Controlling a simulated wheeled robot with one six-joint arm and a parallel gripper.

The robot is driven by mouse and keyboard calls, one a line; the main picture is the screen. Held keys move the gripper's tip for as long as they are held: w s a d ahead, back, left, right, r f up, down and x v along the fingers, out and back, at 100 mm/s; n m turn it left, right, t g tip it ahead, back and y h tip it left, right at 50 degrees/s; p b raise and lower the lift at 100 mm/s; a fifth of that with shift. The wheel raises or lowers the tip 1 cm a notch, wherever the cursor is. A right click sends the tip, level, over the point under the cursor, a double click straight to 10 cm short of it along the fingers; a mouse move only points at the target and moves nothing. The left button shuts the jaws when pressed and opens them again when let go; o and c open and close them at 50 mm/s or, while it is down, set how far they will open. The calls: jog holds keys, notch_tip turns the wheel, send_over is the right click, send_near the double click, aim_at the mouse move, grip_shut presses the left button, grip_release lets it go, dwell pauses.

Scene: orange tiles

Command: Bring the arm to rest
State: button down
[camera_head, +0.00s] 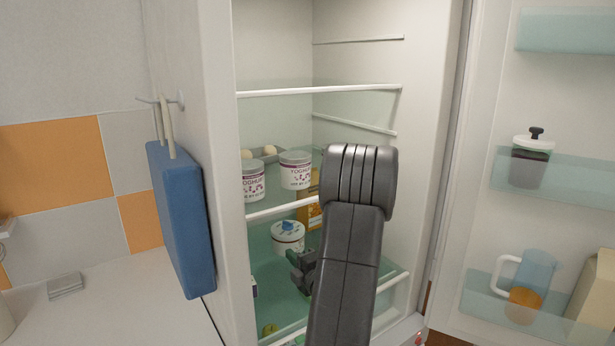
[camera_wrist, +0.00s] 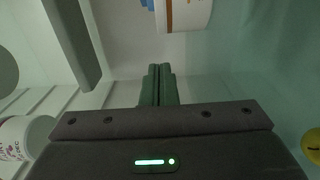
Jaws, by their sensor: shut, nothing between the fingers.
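My arm reaches into the open fridge (camera_head: 240,45), its dark grey links covering part of the shelves in the head view. My gripper (camera_head: 297,268) is low inside, at the level of the lower glass shelf, in front of a white tub with a blue-topped lid (camera_head: 288,237). In the wrist view my gripper's green fingers (camera_wrist: 157,84) are together, with nothing between them. The white tub (camera_wrist: 185,14) shows at the top of that view, apart from the fingers.
Two yoghurt tubs (camera_head: 296,170) stand on the middle shelf (camera_head: 285,206). A yellow-orange carton (camera_head: 309,212) is behind my arm. The fridge door (camera_head: 480,120) stands open at right with a jug (camera_head: 535,270) and a jar (camera_head: 531,163).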

jog(key=p+x, duration=0.1)
jog(key=x, duration=0.9)
jog(key=shift+w+a+p, duration=0.1)
jog(key=shift+p, duration=0.2)
jog(key=shift+s+a, duration=0.25)
jog(key=shift+a, duration=0.65)
jog(key=shift+s+a, duration=0.15)
jog(key=shift+a, duration=0.3)
